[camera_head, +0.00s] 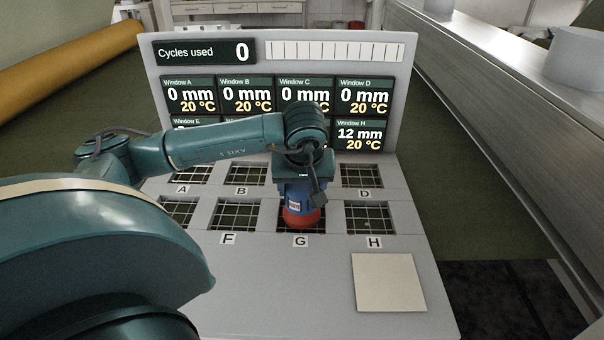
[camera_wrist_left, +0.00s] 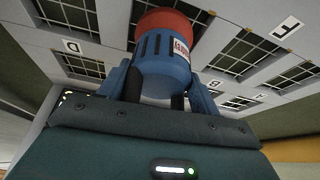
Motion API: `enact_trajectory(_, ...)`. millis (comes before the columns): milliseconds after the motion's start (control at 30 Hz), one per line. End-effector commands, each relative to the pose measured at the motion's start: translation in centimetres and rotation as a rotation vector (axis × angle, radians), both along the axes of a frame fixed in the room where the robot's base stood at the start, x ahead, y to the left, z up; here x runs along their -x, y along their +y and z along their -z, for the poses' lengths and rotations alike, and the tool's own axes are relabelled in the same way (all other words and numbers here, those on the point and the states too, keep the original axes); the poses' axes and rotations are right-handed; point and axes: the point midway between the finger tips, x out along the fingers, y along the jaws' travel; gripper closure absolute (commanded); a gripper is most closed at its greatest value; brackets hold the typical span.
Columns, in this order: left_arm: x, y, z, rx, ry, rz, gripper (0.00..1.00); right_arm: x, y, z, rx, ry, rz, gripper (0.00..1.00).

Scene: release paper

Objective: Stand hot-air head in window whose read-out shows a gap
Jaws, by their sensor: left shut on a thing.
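The hot-air head (camera_head: 300,205) is blue with a red lower end. My left gripper (camera_head: 303,178) is shut on it and holds it upright at window G (camera_head: 284,226); I cannot tell whether its end touches the grid. The wrist view shows the blue body (camera_wrist_left: 163,70) between the fingers and the red end (camera_wrist_left: 168,22) toward the panel. The window H read-out (camera_head: 360,134) shows 12 mm and 20 °C. Read-outs A to D show 0 mm; E, F and G are mostly hidden by my arm. Window H (camera_head: 370,219) is empty. My right gripper is out of view.
The gridded windows lie in a grey panel (camera_head: 335,290). The upright display board (camera_head: 395,110) stands behind; its counter (camera_head: 205,52) reads Cycles used 0. A pale square plate (camera_head: 388,283) lies at the front right. A long grey rail (camera_head: 480,90) runs along the right.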

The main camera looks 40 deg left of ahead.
Motion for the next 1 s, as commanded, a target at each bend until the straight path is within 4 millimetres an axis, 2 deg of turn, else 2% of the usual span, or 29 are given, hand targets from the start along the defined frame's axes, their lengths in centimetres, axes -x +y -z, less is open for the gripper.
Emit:
enact_trajectory(333, -0.2, 0.0, 0.1, -0.001, -0.009, -0.001, 1.00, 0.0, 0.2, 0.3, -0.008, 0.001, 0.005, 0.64)
enact_trajectory(367, -0.1, 0.0, 0.2, -0.001, -0.002, 0.000, 0.34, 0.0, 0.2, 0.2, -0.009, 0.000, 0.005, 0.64)
enact_trajectory(400, 0.0, 0.0, 0.2, 0.000, -0.001, 0.000, 0.31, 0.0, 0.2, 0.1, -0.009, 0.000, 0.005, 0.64)
enact_trajectory(600, 0.0, 0.0, 0.2, 0.000, -0.001, 0.000, 0.15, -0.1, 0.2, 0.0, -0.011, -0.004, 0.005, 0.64)
enact_trajectory(867, 0.0, 0.0, 0.0, -0.001, -0.002, 0.000, 0.15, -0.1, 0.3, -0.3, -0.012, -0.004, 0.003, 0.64)
enact_trajectory(1000, 0.1, -0.3, -1.0, 0.000, -0.005, 0.002, 0.15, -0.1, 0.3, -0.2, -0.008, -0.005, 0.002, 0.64)
